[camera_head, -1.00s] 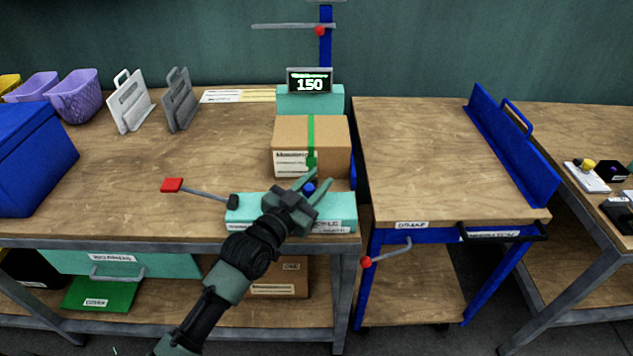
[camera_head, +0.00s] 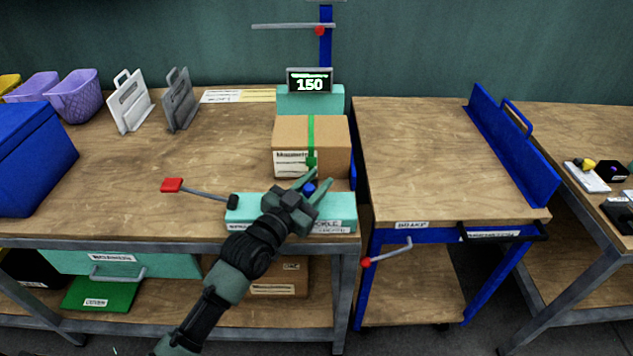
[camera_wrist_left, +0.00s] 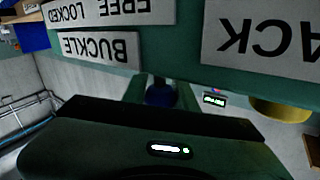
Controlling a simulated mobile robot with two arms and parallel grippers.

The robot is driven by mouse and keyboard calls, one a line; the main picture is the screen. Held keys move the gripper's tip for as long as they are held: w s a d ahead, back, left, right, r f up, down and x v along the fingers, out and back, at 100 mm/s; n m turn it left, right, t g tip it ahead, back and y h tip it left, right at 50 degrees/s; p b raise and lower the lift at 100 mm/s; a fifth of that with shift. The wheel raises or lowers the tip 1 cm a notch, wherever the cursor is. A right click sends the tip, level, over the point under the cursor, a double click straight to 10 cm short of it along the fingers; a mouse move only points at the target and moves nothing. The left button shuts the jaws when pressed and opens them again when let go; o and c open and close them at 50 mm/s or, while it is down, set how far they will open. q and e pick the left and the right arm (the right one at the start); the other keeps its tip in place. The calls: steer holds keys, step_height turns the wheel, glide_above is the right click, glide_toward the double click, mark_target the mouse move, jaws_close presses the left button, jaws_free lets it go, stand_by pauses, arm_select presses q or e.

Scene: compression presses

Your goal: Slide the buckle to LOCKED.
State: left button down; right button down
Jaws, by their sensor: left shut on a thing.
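The blue buckle knob (camera_head: 309,188) sits on the teal press base (camera_head: 245,212) in front of a cardboard box (camera_head: 330,138) with a green strap (camera_head: 311,133). My left gripper (camera_head: 313,181) reaches over the base and is shut on the knob. In the left wrist view the blue knob (camera_wrist_left: 160,93) shows between the dark finger parts. Upside-down labels there read BUCKLE (camera_wrist_left: 86,46) and FREE LOCKED (camera_wrist_left: 105,10). I cannot tell the knob's exact place along its travel. My right gripper is not in view.
A lever with a red handle (camera_head: 172,185) sticks out left of the base. A display reading 150 (camera_head: 310,81) stands behind the box. A cart (camera_head: 440,180) stands close on the right. The bench left of the box is mostly clear.

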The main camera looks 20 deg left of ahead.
arm_select(q)
steer(key=shift+d, duration=0.1)
steer(key=d+p, duration=0.1)
steer(key=d, duration=0.1)
steer(key=w+d+p, duration=0.1)
steer(key=d, duration=0.2)
steer(key=shift+w, duration=0.2)
steer(key=c, duration=1.5)
jaws_free()
steer(key=o, duration=0.4)
steer(key=shift+d, duration=0.1)
steer(key=shift+w, duration=0.1)
